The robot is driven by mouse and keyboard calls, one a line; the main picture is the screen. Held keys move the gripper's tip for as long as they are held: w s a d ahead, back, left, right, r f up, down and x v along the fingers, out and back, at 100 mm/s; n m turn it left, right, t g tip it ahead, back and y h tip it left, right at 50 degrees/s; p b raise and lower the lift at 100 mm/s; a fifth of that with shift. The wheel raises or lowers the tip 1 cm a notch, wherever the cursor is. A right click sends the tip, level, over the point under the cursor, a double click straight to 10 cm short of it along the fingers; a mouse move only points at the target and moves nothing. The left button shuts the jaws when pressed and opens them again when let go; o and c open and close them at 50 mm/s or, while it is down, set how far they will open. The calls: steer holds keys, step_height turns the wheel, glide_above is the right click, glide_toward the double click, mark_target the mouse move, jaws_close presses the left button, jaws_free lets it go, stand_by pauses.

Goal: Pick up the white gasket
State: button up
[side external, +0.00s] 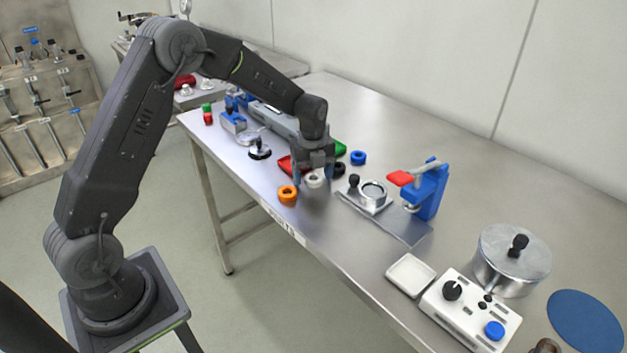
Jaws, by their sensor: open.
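The white gasket (314,180) is a small ring on the steel table, near its front edge. It lies just right of an orange ring (288,195). My gripper (315,177) points down right above the white gasket, with its fingers open around or just over it. I cannot tell from this one view whether the fingers touch it. Part of the gasket is hidden by the fingers.
A blue ring (358,158) and a black ring lie behind my gripper. To the right are a steel fixture (372,192), a blue clamp with a red handle (427,188), a white dish (410,275), a lidded pot (511,260) and a control box (470,308). The back right of the table is clear.

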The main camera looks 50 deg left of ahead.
steer(key=c, duration=1)
